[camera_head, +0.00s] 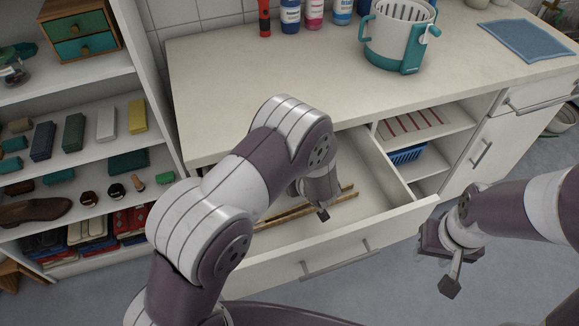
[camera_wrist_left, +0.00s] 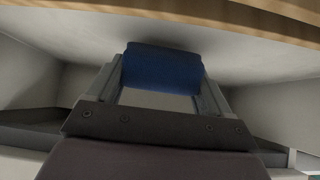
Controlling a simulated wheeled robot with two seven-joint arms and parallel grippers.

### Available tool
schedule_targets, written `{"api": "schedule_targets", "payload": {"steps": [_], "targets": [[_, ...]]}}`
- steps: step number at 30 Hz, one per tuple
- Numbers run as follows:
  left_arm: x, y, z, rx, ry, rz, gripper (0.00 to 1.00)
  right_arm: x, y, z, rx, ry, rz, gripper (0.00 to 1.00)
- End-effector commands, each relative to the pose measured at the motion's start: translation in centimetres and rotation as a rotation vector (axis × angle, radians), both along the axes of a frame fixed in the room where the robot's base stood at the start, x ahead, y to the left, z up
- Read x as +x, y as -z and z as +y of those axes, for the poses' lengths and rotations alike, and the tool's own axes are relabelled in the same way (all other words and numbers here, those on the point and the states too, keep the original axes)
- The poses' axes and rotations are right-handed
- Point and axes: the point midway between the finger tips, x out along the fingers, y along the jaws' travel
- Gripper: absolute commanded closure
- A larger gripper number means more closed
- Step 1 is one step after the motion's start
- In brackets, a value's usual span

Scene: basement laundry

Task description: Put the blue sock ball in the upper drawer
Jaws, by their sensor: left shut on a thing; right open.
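The blue sock ball (camera_wrist_left: 162,68) is between the two fingers of my left gripper (camera_wrist_left: 160,85) in the left wrist view. It is close to a pale drawer surface; I cannot tell whether it touches. In the head view my left arm reaches down into the open upper drawer (camera_head: 398,230). My left gripper (camera_head: 320,205) shows only partly there, inside the drawer, and the sock ball is hidden behind my arm. My right gripper (camera_head: 445,262) is open and empty, to the right of the drawer front.
Wooden strips (camera_head: 340,196) lie in the drawer. The white counter (camera_head: 250,70) above carries bottles and a white-teal bucket (camera_head: 398,40). An open compartment right of the drawer holds a blue basket (camera_head: 405,155). A full shelf unit (camera_head: 95,165) stands at left.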

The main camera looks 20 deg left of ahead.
Motion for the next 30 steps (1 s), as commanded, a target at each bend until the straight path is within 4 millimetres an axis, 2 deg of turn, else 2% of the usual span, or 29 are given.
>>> {"api": "schedule_targets", "payload": {"steps": [5, 11, 13, 25, 26, 27, 30], "targets": [[1.5, 0.0, 1.2, 0.001, -0.001, 0.003, 0.55, 0.0, 0.0, 0.0, 0.000, 0.000, 0.000, 0.57], [4.8, 0.0, 3.4, 0.001, -0.003, 0.002, 0.55, 0.0, 0.0, 0.0, 0.000, 0.000, 0.000, 0.57], [4.8, 1.1, 3.4, 0.003, 0.001, 0.006, 0.55, 0.0, 0.3, 0.0, 0.000, 0.000, 0.000, 0.57], [4.8, 1.6, 3.3, 0.002, 0.001, 0.003, 0.55, 0.0, 0.4, 0.0, 0.000, 0.000, 0.000, 0.57], [4.8, 1.5, 3.3, 0.002, 0.001, 0.004, 0.13, 0.0, 0.4, 0.0, 0.000, 0.000, 0.000, 0.57], [4.8, 1.5, 3.3, 0.002, 0.001, 0.004, 0.00, 0.0, 0.4, 0.0, 0.000, 0.000, 0.000, 0.57], [4.8, 1.5, 3.4, 0.002, 0.001, 0.004, 0.00, 0.0, 0.4, 0.0, 0.000, 0.000, 0.000, 0.57]]}}
